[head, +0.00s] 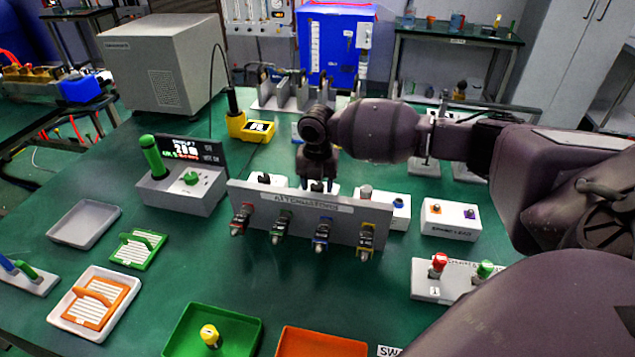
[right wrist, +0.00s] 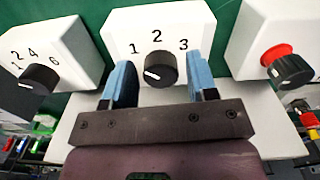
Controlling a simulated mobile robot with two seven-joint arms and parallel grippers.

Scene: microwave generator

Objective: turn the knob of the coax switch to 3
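The coax switch (right wrist: 190,30) is a white box marked 1, 2 and 3 in the right wrist view. In the head view my right gripper (head: 318,183) reaches down behind the attenuator rack (head: 300,212), which hides most of the switch and the fingertips. My left gripper is not in view.
In the right wrist view, a box with a black knob marked 2, 4, 6 (right wrist: 35,50) stands left. A box with a red-and-black knob (right wrist: 285,65) stands right.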

